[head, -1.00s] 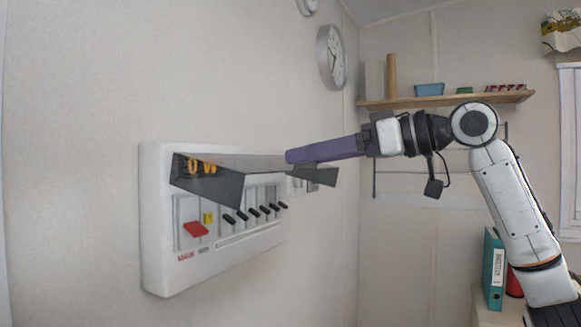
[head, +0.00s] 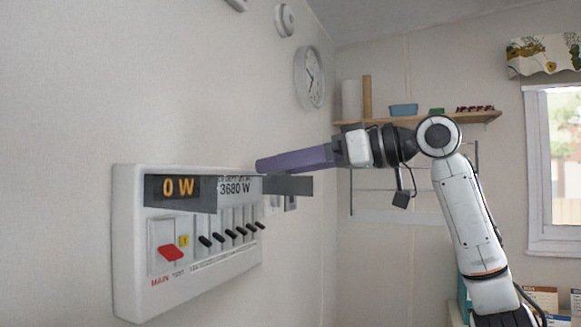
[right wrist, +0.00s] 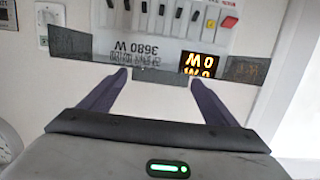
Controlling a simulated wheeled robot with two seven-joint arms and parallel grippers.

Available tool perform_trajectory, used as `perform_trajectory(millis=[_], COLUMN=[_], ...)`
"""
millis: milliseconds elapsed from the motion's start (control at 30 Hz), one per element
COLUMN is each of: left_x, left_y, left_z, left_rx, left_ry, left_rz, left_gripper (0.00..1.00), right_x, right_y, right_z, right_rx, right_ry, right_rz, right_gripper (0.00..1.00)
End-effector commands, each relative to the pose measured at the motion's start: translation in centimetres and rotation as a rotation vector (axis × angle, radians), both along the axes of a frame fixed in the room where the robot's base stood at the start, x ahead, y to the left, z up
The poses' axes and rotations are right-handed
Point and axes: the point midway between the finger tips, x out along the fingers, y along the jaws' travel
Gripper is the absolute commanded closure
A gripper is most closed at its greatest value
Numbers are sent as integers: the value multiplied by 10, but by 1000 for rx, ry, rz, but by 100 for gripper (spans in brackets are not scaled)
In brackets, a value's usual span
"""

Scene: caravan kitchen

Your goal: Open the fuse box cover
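The white fuse box (head: 128,240) is on the left wall, with a red main switch (head: 171,253), a row of black switches and a lit 0 W display. Its dark see-through cover (head: 290,185) is raised, standing out from the box's top part and seen nearly edge-on in the head view. The cover also shows as a dark strip in the right wrist view (right wrist: 85,52). My right gripper (head: 285,160) is at the cover's outer edge. Its two purple fingers (right wrist: 160,80) are apart, with nothing visibly clamped between them; contact is unclear. My left gripper is out of view.
A wall clock (head: 309,77) hangs above, towards the corner. A wooden shelf (head: 430,120) with small items is on the far wall, and a window (head: 560,160) is at the right. The wall left of the fuse box is bare.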

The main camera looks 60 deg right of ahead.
Motion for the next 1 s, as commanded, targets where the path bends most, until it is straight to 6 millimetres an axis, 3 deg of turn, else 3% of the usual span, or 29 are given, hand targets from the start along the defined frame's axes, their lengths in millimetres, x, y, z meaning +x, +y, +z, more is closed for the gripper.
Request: perform_trajectory(millis=[367,800,1000], left_x=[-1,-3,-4], left_y=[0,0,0], left_z=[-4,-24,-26], left_rx=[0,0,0], left_ry=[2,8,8], left_rz=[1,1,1], left_gripper=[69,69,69], right_x=[-7,-83,-99], right_y=[-1,-15,-18], right_z=[-2,12,15], right_rx=[-2,-1,-1], right_ry=[7,2,3], right_rz=[0,-1,0], right_gripper=[11,11,11])
